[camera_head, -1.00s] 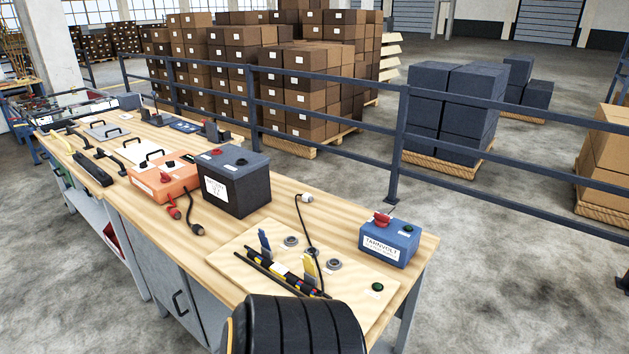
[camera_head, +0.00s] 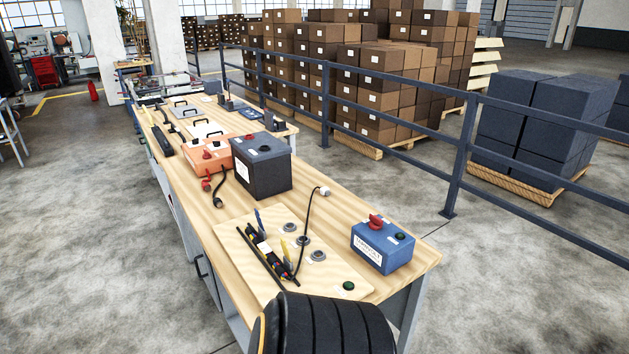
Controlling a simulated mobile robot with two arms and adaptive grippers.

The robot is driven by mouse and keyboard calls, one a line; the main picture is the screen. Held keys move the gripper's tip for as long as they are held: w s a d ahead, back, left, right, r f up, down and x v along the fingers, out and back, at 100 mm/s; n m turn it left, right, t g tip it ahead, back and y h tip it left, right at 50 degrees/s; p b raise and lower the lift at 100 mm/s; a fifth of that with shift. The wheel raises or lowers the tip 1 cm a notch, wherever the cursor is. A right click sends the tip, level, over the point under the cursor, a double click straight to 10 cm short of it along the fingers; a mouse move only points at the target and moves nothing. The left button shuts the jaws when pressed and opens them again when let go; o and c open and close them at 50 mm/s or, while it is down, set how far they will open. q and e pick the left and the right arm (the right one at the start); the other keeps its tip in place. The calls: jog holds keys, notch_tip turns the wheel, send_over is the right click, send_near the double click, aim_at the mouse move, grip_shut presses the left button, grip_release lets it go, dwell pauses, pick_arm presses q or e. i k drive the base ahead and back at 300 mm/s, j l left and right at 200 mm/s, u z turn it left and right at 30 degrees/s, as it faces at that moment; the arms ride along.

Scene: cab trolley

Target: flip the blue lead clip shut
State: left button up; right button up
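The blue lead clip (camera_head: 259,218) stands on a pale wooden board (camera_head: 330,282) on the near end of the workbench. Its blue flap sticks up, so it looks open. A similar yellow clip (camera_head: 284,249) stands up nearer to me on the same board. A bundle of dark leads with coloured bands (camera_head: 271,258) lies along the clips, and I cannot tell whether it sits inside them. Neither of my grippers is in view.
A blue box with a red knob (camera_head: 382,247) stands right of the board. A black battery (camera_head: 261,168) and an orange case (camera_head: 207,157) stand behind on the workbench (camera_head: 195,208). A thin black cable (camera_head: 307,222) lies across the board. A railing runs behind.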

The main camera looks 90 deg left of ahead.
aim_at(257, 214)
jog(key=i+u, duration=0.25)
jog(key=u, duration=0.15)
jog(key=i+u, duration=0.45)
jog(key=u, duration=0.3)
jog(key=i+l+u, duration=0.15)
jog(key=u, duration=0.2)
jog(key=i+u, duration=0.2)
jog(key=u, duration=0.25)
jog(key=i+l+u, duration=0.1)
jog(key=u, duration=0.3)
jog(key=i+l+u, duration=0.15)
jog(key=u, duration=0.3)
jog(key=i+l+u, duration=0.2)
jog(key=u, duration=0.25)
jog(key=i+l+u, duration=0.1)
jog(key=u, duration=0.3)
jog(key=l+u, duration=0.45)
jog(key=i+l+u, duration=0.1)
jog(key=l+u, duration=0.15)
jog(key=k+l+z, duration=0.1)
jog(key=l+z, duration=0.2)
jog(key=z, duration=0.15)
